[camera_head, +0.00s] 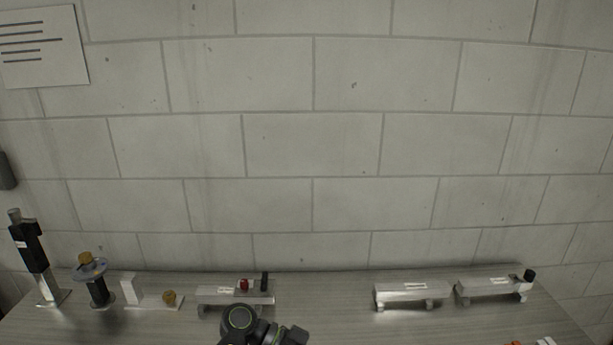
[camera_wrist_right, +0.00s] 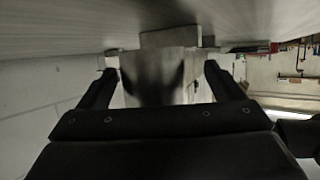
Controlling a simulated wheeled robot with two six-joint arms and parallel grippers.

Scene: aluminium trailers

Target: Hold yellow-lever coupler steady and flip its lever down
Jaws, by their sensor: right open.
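My right gripper (camera_wrist_right: 160,70) is open in the right wrist view, its two black fingers spread. A grey metallic piece (camera_wrist_right: 150,62) shows between and beyond the fingers; I cannot tell whether they touch it. No lever that is clearly yellow shows. In the head view, an ochre knob (camera_head: 169,297) sits on a low white piece (camera_head: 150,302) at the left of the table, and an ochre cap (camera_head: 85,257) tops a black post with a grey disc (camera_head: 92,270). Neither can be told as the coupler. My left gripper is not in view.
The table (camera_head: 325,300) holds an aluminium trailer (camera_head: 222,296) with red and black knobs, another trailer (camera_head: 400,293), and a third (camera_head: 486,286) with a black knob. A tall black jack-like post (camera_head: 32,250) stands far left. One arm link of mine covers the front middle.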

